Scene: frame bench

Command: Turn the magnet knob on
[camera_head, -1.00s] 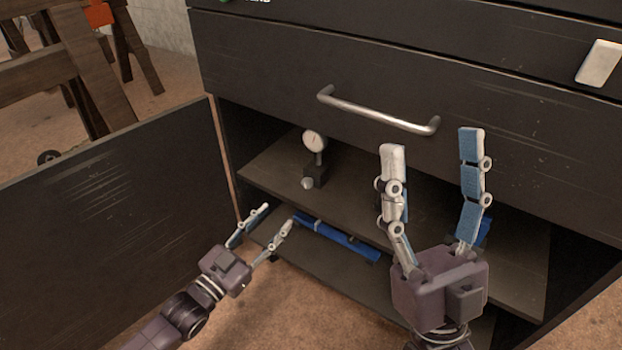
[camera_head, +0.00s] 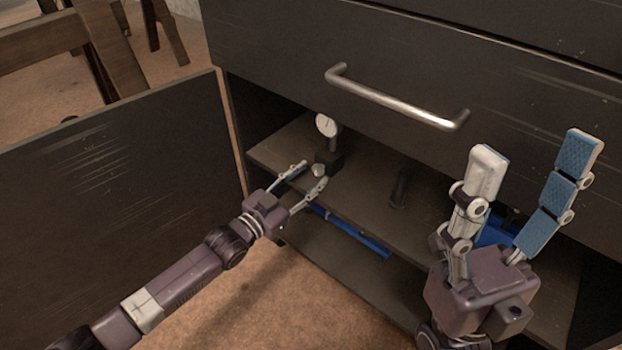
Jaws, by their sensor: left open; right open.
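A dial gauge on a dark magnet base (camera_head: 328,160) stands on the upper shelf inside the open cabinet. Its round white dial (camera_head: 326,125) sits above the base. The small light magnet knob (camera_head: 318,170) is on the base's front face. My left gripper (camera_head: 306,172) is open, with its two fingers on either side of the knob, close in front of the base. I cannot tell whether they touch it. My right gripper (camera_head: 532,158) is open and empty, raised in front of the cabinet at the right.
The cabinet door (camera_head: 110,200) stands open at the left. A drawer with a metal handle (camera_head: 395,100) is above the shelf (camera_head: 375,190). A dark upright object (camera_head: 399,188) stands on the shelf. A blue item (camera_head: 350,235) lies on the lower shelf.

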